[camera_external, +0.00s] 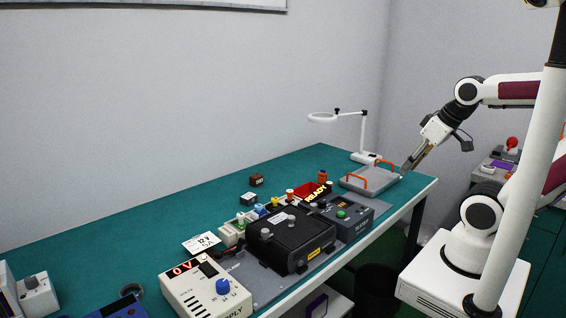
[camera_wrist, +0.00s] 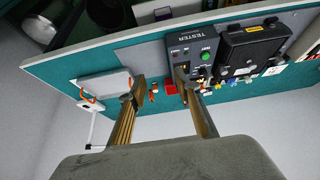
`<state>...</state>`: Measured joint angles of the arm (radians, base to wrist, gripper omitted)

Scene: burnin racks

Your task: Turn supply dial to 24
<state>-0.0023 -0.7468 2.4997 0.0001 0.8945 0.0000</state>
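The supply (camera_external: 208,291) is a cream box at the front of the bench in the external view. Its red display reads 0 V. My gripper (camera_external: 406,171) is far to the right of the supply, above the grey tray at the bench's far end. In the wrist view my gripper (camera_wrist: 158,88) has its two fingers spread wide apart with nothing between them. The supply's dial does not show in the wrist view.
A black box (camera_external: 290,240) and a grey tester (camera_external: 345,215) with a green button stand between my gripper and the supply. A card (camera_external: 201,243) reads 12 V.

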